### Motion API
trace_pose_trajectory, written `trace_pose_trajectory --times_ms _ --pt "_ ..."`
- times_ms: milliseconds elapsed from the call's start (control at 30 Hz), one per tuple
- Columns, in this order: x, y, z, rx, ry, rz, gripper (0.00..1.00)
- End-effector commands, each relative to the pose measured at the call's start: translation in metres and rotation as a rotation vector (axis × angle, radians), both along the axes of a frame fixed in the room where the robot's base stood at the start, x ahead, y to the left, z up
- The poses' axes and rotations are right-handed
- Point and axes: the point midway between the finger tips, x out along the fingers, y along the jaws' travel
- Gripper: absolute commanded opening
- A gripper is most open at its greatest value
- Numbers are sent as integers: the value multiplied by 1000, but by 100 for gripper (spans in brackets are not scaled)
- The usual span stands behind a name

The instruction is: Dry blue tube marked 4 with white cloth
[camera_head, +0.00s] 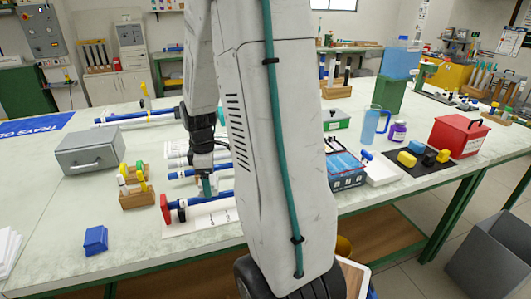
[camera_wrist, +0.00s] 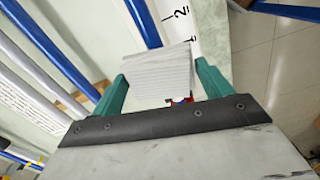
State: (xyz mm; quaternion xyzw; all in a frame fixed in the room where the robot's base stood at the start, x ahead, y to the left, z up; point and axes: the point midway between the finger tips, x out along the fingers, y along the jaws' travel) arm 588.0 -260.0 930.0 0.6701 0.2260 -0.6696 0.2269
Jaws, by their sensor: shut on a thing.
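My gripper (camera_wrist: 163,82) has its two green fingers shut on a white, ribbed cloth (camera_wrist: 160,72). In the wrist view a blue tube (camera_wrist: 143,20) runs in under the cloth from the top; I cannot tell whether they touch. In the head view my gripper (camera_head: 206,186) is low over the blue tubes at the table's front. The nearest blue tube (camera_head: 218,197) has a red end at its left and lies by a white marked sheet. Another blue tube (camera_head: 182,174) lies behind it. I cannot read a 4 on any tube.
The white sheet (camera_head: 195,225) shows a 2 and a 1 in the wrist view. The front left of the table (camera_head: 60,205) is mostly clear.

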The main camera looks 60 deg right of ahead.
Motion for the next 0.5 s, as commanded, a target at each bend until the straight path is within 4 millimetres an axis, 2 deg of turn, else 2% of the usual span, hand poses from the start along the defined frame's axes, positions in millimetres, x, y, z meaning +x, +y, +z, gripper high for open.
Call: trace_pose_trajectory --times_ms 500 --pt "4 7 45 -1 -1 12 57"
